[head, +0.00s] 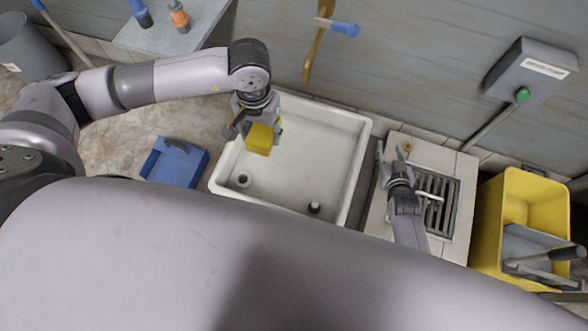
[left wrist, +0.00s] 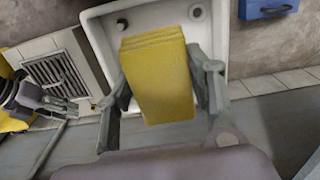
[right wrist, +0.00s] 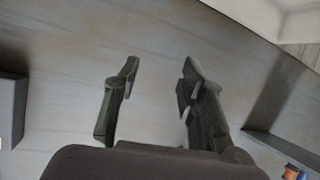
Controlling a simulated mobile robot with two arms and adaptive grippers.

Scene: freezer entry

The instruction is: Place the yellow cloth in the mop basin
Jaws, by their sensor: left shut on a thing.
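The yellow cloth (head: 260,138) is a folded block held in my left gripper (head: 257,118), over the left part of the mop basin. In the left wrist view the cloth (left wrist: 158,80) sits between the two fingers of the left gripper (left wrist: 160,95). The white mop basin (head: 325,150) is a square basin with a drain hole and a small dark plug inside; its rim also shows in the left wrist view (left wrist: 105,55). My right gripper (head: 393,160) is over the tiled grate area right of the basin. In the right wrist view the right gripper (right wrist: 158,80) has its fingers apart and empty.
A blue dustpan (head: 172,165) lies on the floor left of the basin. A floor grate (head: 438,195) and a yellow mop bucket (head: 490,215) stand to the right.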

